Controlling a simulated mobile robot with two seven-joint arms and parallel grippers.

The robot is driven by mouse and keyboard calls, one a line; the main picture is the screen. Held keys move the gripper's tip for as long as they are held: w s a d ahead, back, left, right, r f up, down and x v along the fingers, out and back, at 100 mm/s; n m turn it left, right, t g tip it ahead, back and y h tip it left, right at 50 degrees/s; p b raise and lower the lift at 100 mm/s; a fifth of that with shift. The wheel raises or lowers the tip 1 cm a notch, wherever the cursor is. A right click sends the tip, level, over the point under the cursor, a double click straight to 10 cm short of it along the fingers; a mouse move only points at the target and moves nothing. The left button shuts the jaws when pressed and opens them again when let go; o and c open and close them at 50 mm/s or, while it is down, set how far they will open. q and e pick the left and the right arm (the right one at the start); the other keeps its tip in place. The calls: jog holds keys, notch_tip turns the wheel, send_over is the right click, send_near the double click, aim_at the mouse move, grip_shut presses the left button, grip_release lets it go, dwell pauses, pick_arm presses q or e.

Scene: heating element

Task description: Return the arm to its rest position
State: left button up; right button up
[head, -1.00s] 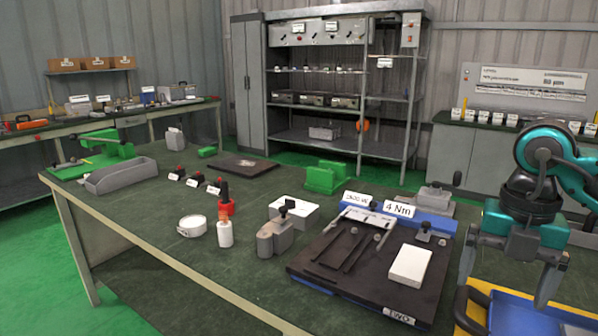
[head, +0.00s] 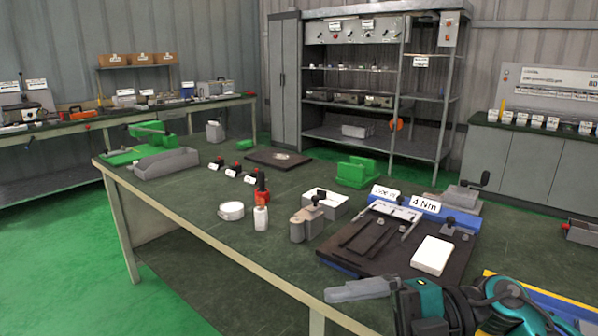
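My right arm, teal and black, comes in at the bottom right. Its gripper (head: 345,290) points to the left in front of the near edge of the black fixture board (head: 350,262). The fingers are seen side-on and overlap, so I cannot tell their gap. Nothing is visibly held in them. My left arm and gripper are not in view.
On the green workbench (head: 200,190) stand a white block (head: 432,256), a white bottle (head: 261,219), a white round tin (head: 231,211), a grey clamp (head: 306,222) and green fixtures (head: 364,172). Shelves (head: 375,97) stand behind. Green floor is open at the left.

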jog(key=w+d+f+m+t+h, duration=0.3)
jog(key=f+m+t+h, duration=0.15)
jog(key=m+t, duration=0.55)
jog(key=w+d+f+m+t+h, duration=0.25)
jog(key=f+m+t, duration=0.25)
jog(key=m+t, duration=0.55)
jog(key=s+d+f+m+g+h, duration=0.1)
jog(key=s+f+m+g+h, duration=0.1)
jog(key=s+f, duration=0.2)
jog(key=s+d+f+m+g+h, duration=0.2)
jog(key=s+f+m+g+h, duration=0.1)
jog(key=f, duration=0.6)
jog(key=s+d+f+m+g+h+p, duration=0.1)
jog(key=s+d+f+m+g+h, duration=0.1)
jog(key=f, duration=0.4)
jog(key=s+m+g+h, duration=0.1)
jog(key=s, duration=0.1)
jog(key=shift+s+f, duration=0.35)
jog(key=shift+s, duration=0.05)
